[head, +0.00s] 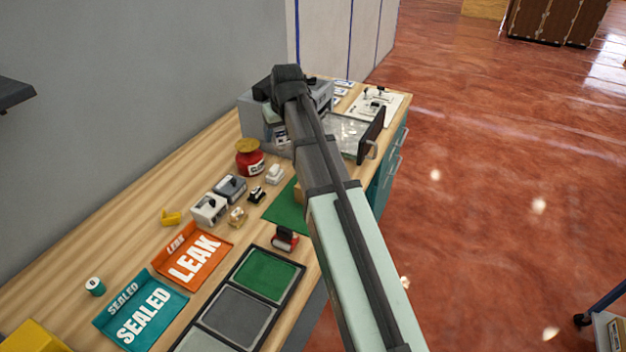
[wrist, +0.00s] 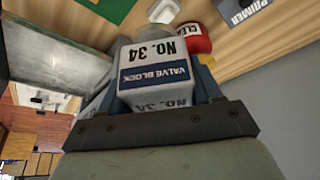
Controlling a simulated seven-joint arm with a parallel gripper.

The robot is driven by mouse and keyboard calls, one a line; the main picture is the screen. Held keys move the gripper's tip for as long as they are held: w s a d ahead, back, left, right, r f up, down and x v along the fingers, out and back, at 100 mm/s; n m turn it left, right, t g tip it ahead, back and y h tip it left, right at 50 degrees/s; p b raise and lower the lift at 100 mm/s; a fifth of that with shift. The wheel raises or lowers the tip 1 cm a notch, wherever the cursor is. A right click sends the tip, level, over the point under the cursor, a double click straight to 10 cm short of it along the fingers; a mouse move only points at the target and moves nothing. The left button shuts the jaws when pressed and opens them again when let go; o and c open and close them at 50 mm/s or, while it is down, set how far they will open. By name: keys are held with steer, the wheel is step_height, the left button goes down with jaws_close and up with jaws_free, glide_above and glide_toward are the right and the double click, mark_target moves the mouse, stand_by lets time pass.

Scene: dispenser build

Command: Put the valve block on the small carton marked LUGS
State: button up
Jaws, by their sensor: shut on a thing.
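The valve block (wrist: 162,75) is a white box with a blue band; it reads "NO. 34" and "VALVE BLOCK" in the wrist view. My gripper (wrist: 160,88) is shut on it, with a finger along each side. In the head view my arm reaches over the bench to the grey machine at the back, and I cannot clearly make out the gripper or block there. I can read LUGS nowhere. A small tan thing (head: 298,193) on the green mat (head: 286,212) is mostly hidden behind my arm; I cannot tell whether it is the carton.
A red jar (head: 249,160), small devices and a red-black stamp (head: 285,240) are left of my arm. LEAK (head: 194,258) and SEALED (head: 142,312) trays are nearer.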

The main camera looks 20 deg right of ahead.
steer(key=s+d+m, duration=0.2)
steer(key=s+d, duration=0.5)
steer(key=d, duration=0.1)
steer(key=shift+h, duration=0.3)
steer(key=shift+w+a+f, duration=0.1)
steer(key=shift+a+f, duration=0.05)
steer(key=shift+f, duration=2.15)
steer(key=shift+w+a+f, duration=0.1)
steer(key=shift+f, duration=2.2)
steer(key=shift+f, duration=0.15)
steer(key=o, duration=1.5)
steer(key=shift+o, duration=0.2)
steer(key=v, duration=1.2)
